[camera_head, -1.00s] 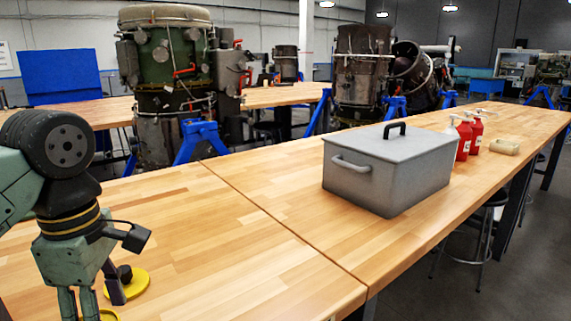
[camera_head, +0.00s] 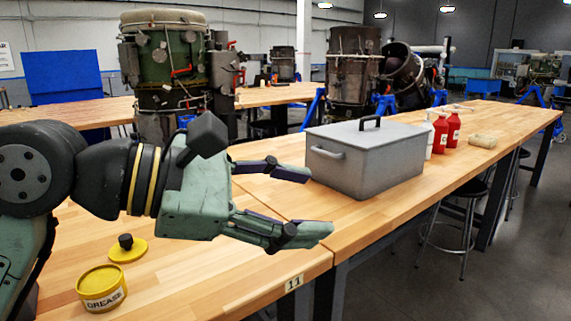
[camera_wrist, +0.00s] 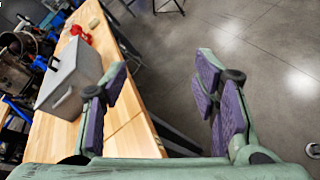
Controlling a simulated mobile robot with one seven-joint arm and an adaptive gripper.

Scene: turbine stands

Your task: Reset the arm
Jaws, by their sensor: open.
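My gripper (camera_head: 318,203) is open and empty, held level above the near end of the wooden workbench and pointing right in the head view. In the wrist view my gripper (camera_wrist: 160,100) shows its two purple-padded fingers wide apart, with the bench edge and the floor between and beyond them. A yellow grease tin (camera_head: 101,288) stands on the bench below my arm. Its yellow lid (camera_head: 127,249) with a black knob lies on the bench just behind it.
A grey lidded toolbox (camera_head: 365,160) stands on the bench beyond the fingertips; it also shows in the wrist view (camera_wrist: 68,80). Red bottles (camera_head: 440,134) and a pale block (camera_head: 483,141) stand farther along. A stool (camera_head: 462,225) is beside the bench. Turbine stands are behind.

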